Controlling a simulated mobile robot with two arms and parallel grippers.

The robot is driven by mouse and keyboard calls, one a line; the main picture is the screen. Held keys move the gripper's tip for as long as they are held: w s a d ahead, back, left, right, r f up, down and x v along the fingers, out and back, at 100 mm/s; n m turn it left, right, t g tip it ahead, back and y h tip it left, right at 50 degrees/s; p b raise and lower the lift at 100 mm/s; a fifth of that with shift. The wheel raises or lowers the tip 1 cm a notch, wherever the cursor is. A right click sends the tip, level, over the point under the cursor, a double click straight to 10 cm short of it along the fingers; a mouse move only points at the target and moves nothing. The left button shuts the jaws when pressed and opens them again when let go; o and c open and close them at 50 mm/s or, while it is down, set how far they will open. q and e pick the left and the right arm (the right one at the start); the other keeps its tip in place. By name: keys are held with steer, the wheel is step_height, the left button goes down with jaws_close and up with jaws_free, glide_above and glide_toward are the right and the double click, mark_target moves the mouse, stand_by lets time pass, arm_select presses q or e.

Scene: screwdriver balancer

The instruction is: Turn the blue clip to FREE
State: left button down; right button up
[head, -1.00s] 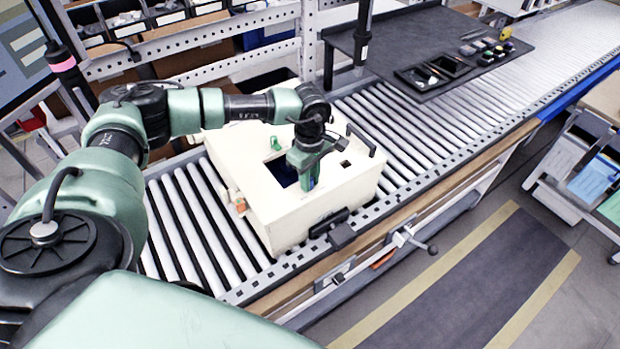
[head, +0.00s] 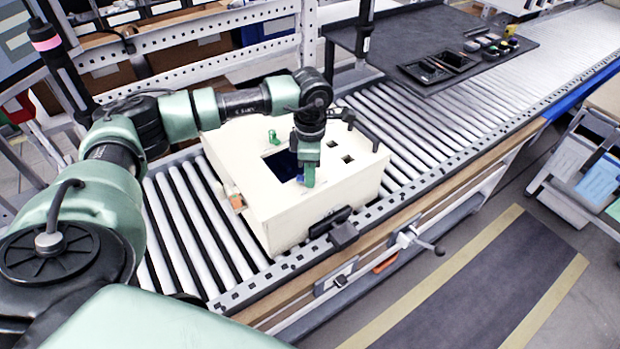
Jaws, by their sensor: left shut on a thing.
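My left gripper (head: 309,175) points straight down at the cream box (head: 265,205), beside the dark rectangular opening in its top. It is shut on the blue clip (head: 299,179), of which only a small blue patch shows at the left of the fingers. The fingers hide the rest of the clip, so its angle and any FREE marking cannot be read. My right gripper is not in view.
A green clip (head: 273,137) stands on the box top behind the opening. The box sits on a roller conveyor (head: 420,135), with a black clamp (head: 340,229) at its front side. A dark mat (head: 430,40) with a black tray (head: 437,67) lies farther back right.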

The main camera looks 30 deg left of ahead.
arm_select(q)
steer(key=n+b, duration=0.3)
steer(key=n, duration=0.2)
steer(key=shift+w+f+n, duration=0.1)
steer(key=shift+n, duration=0.2)
steer(key=shift+a+n+b, duration=0.1)
steer(key=shift+n+b, duration=0.7)
steer(key=shift+n, duration=1.3)
steer(key=c, duration=1.3)
jaws_free()
steer(key=shift+o, duration=0.2)
step_height(320, 180, up, 8)
steer(key=shift+r+b, duration=0.1)
steer(key=shift+b, duration=0.85)
